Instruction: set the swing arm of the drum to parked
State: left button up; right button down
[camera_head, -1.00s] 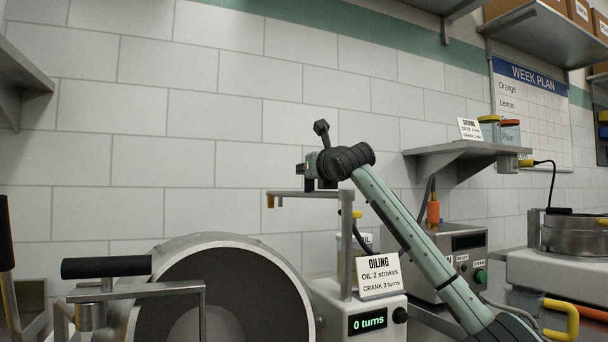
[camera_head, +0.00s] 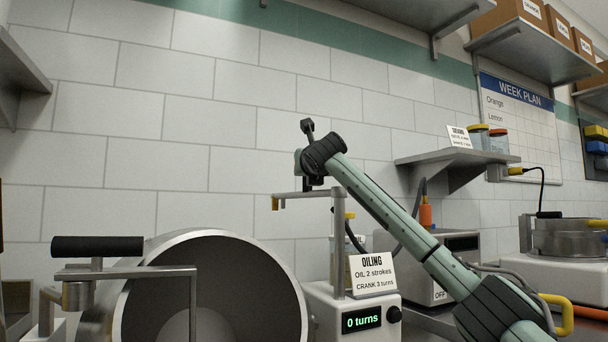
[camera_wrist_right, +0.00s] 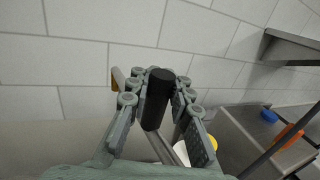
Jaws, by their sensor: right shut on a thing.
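The drum (camera_head: 176,249) is a wide metal cylinder with a dark open face at lower left. The swing arm (camera_head: 302,194) is a thin grey bar on an upright post beside the drum, with a yellow tip at its left end. It also shows in the right wrist view (camera_wrist_right: 163,148), partly hidden. My right gripper (camera_head: 311,178) is over the bar, shut on a black upright handle (camera_wrist_right: 158,98), which sits between its fingers in the wrist view (camera_wrist_right: 156,96). The bar points left toward the drum's upper right side. My left gripper is not in view.
A crank with a black grip (camera_head: 97,246) stands in front of the drum. An oiling card (camera_head: 371,273) stands on a white box reading "0 turns" (camera_head: 362,320). A wall shelf (camera_head: 455,158) holds jars at right. The wall above the drum is clear.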

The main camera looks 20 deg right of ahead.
jog(key=shift+d+f, duration=0.2)
jog(key=shift+d, duration=0.25)
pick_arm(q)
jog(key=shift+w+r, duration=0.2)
pick_arm(e)
jog(key=shift+w+d+h, duration=0.1)
jog(key=shift+d+h, duration=0.1)
jog(key=shift+h, duration=0.1)
jog(key=shift+f, duration=0.1)
jog(key=c, duration=1.9)
grip_release()
jog(key=o, duration=0.5)
jog(key=shift+s+d, duration=0.15)
jog(key=shift+s, duration=0.05)
jog(key=shift+o, duration=0.3)
